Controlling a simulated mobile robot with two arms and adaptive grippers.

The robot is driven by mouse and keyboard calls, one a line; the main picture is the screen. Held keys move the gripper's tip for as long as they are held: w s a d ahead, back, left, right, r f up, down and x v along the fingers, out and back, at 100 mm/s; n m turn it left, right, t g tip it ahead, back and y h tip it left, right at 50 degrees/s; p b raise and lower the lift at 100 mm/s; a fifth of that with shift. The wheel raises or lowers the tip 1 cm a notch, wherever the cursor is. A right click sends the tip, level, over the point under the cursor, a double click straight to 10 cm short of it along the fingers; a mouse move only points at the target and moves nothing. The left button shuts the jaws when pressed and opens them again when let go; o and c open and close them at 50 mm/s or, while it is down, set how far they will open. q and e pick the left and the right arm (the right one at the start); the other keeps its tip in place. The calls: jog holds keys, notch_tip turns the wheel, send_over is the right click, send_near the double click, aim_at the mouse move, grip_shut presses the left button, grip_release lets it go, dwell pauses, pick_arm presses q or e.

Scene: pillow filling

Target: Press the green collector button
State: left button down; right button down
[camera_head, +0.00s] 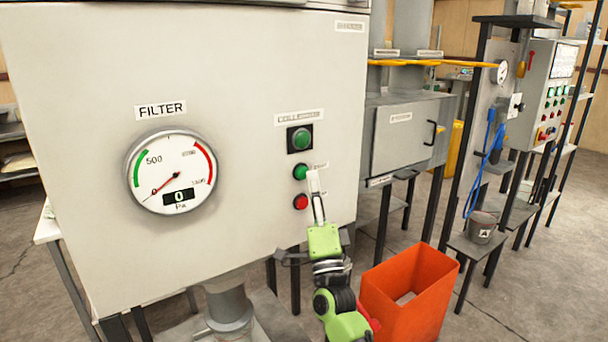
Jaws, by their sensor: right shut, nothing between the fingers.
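A grey cabinet front (70,120) carries a column of controls at its right side. At the top is a green square-framed light or button (301,139) under a label too blurred to read. Below it are a round green button (300,172) and a red button (300,202). My right gripper (313,176) is shut and empty, pointing up. My left gripper is out of view.
A gauge (171,172) marked FILTER reads 0 Pa on the cabinet. An orange bin (430,300) stands on the floor beside my right arm. A bench with a closed box (404,140) and a control panel (548,95) stand to the right.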

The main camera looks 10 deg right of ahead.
jog(key=shift+w, duration=0.15)
jog(key=shift+w+a, duration=0.15)
jog(key=shift+w, duration=0.15)
jog(key=shift+w+a+b, duration=0.15)
jog(key=shift+w+b, duration=0.3)
jog(key=shift+b, duration=0.2)
dwell(0.5)
jog(key=shift+s, duration=0.1)
jog(key=shift+s+d+p, duration=0.3)
jog(key=shift+s+p, duration=0.2)
jog(key=shift+s, duration=0.3)
jog(key=s, duration=0.1)
jog(key=s+d+p, duration=0.1)
jog(key=s, duration=0.1)
jog(key=s+p, duration=0.1)
jog(key=shift+s+d, duration=0.35)
